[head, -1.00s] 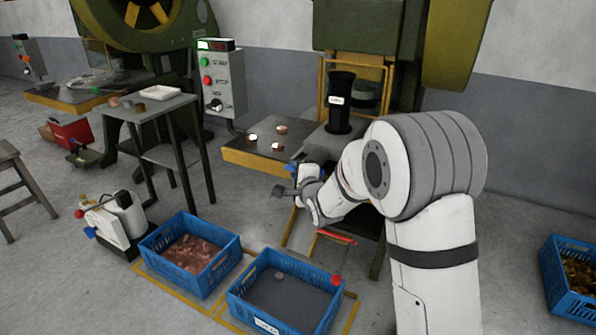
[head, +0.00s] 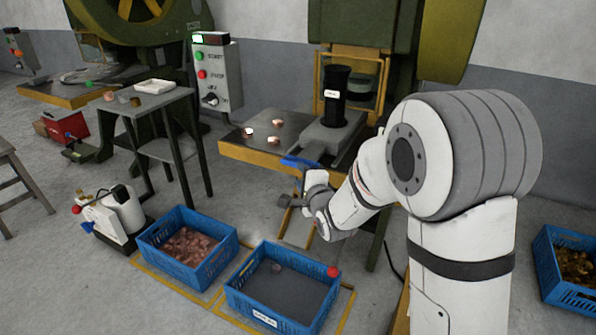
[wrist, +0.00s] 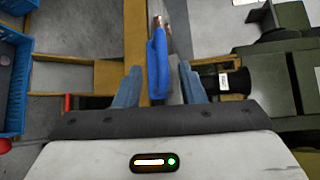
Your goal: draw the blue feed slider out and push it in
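The blue feed slider handle (head: 301,161) sticks out at the front of the press table, below the grey slide plate (head: 322,136). In the wrist view the blue handle (wrist: 158,62) lies between the two pale blue fingers of my gripper (wrist: 160,82). A gap shows on each side of it, so the gripper is open around the handle and not closed on it. In the head view my gripper (head: 300,190) is just below the handle; its fingertips are hard to make out there.
A black labelled cylinder (head: 333,96) stands on the slide plate. Several copper pieces (head: 273,140) lie on the press table (head: 235,150). A control box (head: 217,80) stands to its left. Blue crates (head: 239,298) sit on the floor in front.

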